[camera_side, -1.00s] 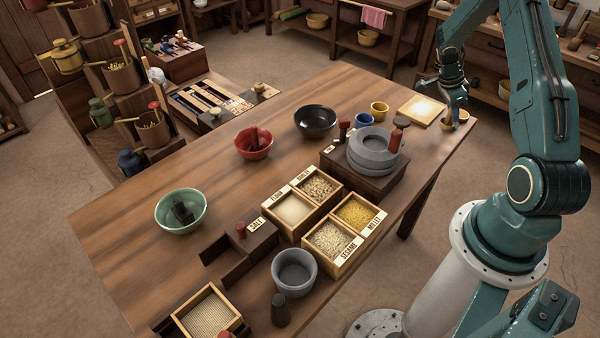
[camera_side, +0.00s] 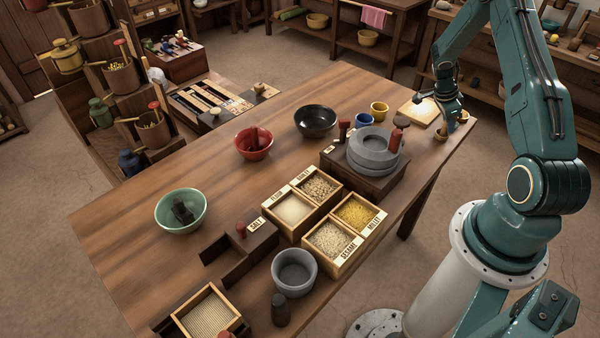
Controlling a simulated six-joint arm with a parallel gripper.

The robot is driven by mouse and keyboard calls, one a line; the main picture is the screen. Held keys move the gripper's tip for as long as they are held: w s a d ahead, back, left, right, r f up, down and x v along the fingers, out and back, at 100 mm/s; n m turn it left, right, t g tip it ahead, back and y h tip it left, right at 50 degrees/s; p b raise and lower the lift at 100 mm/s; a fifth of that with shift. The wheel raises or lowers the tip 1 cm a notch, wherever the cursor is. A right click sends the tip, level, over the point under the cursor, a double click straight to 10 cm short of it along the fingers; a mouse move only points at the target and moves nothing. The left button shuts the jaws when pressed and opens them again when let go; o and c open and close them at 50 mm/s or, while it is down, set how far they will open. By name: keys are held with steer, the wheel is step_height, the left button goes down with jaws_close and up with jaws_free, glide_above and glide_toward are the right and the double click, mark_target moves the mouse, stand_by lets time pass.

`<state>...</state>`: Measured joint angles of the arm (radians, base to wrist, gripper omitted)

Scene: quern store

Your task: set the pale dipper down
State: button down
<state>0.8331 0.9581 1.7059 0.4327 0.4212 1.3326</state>
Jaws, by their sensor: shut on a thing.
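My gripper (camera_side: 447,117) is low over the far right corner of the wooden table (camera_side: 150,235). It is shut on the pale dipper, which is mostly hidden by the jaws and very small in this view. A small tan part (camera_side: 441,131) shows just below the fingers and looks like part of the dipper. I cannot tell whether it touches the tabletop. A pale square board (camera_side: 421,110) lies just left of my gripper, partly covered by it.
A yellow cup (camera_side: 379,111), a blue cup (camera_side: 363,121) and a black bowl (camera_side: 315,121) stand left of the board. The grey quern (camera_side: 374,150) stands nearer on its dark base. Grain boxes (camera_side: 330,238) fill the middle front. The table's right edge is close to my gripper.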

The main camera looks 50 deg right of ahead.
steer(key=c, duration=1.4)
jaws_free()
steer(key=shift+o, duration=0.2)
steer(key=shift+r, duration=0.15)
steer(key=v, duration=1.2)
